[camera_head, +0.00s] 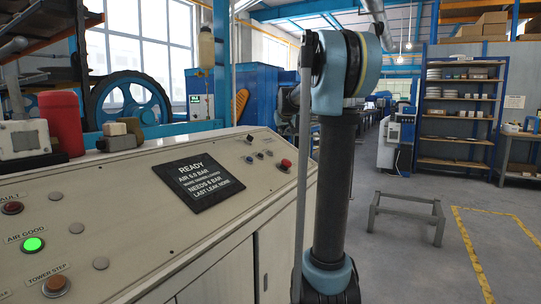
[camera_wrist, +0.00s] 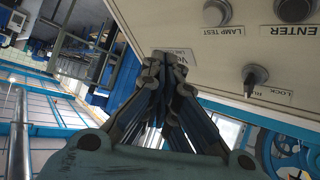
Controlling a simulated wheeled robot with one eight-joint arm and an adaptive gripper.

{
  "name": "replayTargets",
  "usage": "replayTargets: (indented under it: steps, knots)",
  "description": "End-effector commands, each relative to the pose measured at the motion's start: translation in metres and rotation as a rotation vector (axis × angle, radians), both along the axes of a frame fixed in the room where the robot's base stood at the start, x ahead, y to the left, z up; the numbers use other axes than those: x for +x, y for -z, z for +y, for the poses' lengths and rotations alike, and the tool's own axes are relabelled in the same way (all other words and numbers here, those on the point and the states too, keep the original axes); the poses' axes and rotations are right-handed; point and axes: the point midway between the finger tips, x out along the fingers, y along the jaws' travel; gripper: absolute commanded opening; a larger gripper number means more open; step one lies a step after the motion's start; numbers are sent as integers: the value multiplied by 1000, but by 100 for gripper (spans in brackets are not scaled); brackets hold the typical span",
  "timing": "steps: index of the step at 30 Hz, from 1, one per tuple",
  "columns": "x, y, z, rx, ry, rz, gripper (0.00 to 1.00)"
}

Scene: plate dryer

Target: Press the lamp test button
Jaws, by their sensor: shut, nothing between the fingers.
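The lamp test button (camera_wrist: 217,12) is a round grey button at the top of the wrist view, with its "LAMP TEST" label just below it. My gripper (camera_wrist: 163,60) is shut and empty. In the picture its fingertips are below and left of the button, over a partly hidden label on the panel. They appear apart from the button; whether they touch the panel I cannot tell. In the head view my arm stands in front of the console (camera_head: 125,205), and neither the gripper nor the lamp test label can be made out there.
An enter button (camera_wrist: 294,10) and a lock key switch (camera_wrist: 254,75) are close to the lamp test button. The console carries a dark display (camera_head: 198,181), a lit green air good lamp (camera_head: 33,244) and a red button (camera_head: 286,164). A low metal frame (camera_head: 407,213) stands on the floor.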

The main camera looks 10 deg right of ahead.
Motion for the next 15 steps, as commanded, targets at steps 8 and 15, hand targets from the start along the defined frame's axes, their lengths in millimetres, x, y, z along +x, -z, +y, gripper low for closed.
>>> replayTargets:
  steps: [8, 15]
  knots:
    - [9, -4, -1, -2, -1, -14, 0]
    - [10, -3, 0, -2, -1, -13, 0]
